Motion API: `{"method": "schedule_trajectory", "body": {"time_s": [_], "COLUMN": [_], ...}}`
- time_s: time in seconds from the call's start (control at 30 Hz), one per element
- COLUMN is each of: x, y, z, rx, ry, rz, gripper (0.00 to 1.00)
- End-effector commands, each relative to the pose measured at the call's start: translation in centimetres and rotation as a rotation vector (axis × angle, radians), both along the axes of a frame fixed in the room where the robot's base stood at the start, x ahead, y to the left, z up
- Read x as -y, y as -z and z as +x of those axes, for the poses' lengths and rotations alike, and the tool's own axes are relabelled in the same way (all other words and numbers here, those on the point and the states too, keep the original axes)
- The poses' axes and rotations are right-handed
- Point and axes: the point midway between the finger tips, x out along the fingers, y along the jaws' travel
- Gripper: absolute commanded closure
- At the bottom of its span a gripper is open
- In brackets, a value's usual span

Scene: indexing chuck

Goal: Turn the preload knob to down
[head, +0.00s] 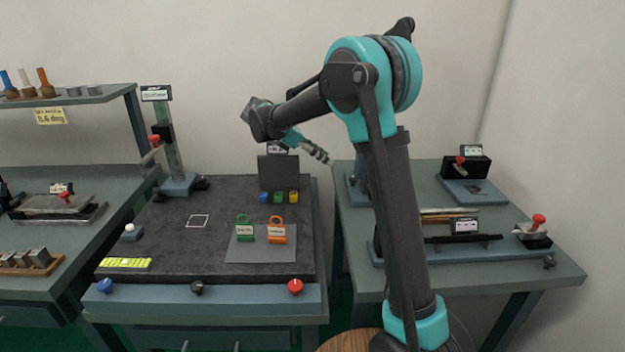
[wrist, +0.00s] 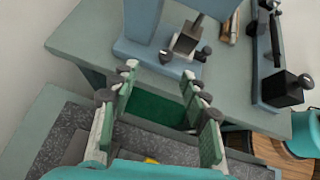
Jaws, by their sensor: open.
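No label that I can read marks the preload knob, so I cannot tell which knob it is. On the front edge of the middle bench are a blue knob (head: 105,285), a black knob (head: 197,288) and a red knob (head: 295,287). A device with a small dark knob (wrist: 166,57) stands on the right bench in the wrist view. My gripper (head: 318,152) is open and empty, raised above the gap between the middle and right benches. Its green fingers show in the wrist view (wrist: 163,95), apart from everything.
The middle bench's dark top (head: 170,225) carries a green padlock (head: 245,230) and an orange padlock (head: 277,231). A tall post stand (head: 172,150) rises at its back left. Fixtures with red-topped levers stand on the right bench (head: 465,280). My arm hides part of that bench.

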Motion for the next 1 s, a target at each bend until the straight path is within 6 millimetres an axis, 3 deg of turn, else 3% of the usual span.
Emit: {"method": "schedule_trajectory", "body": {"time_s": [0.33,1.0], "x": [-2.9,8.6], "y": [3.7,8.1], "z": [-1.7,0.2], "rx": [0.095,0.091], "ry": [0.009,0.014], "rz": [-0.257,-0.251], "gripper": [0.54,0.54]}}
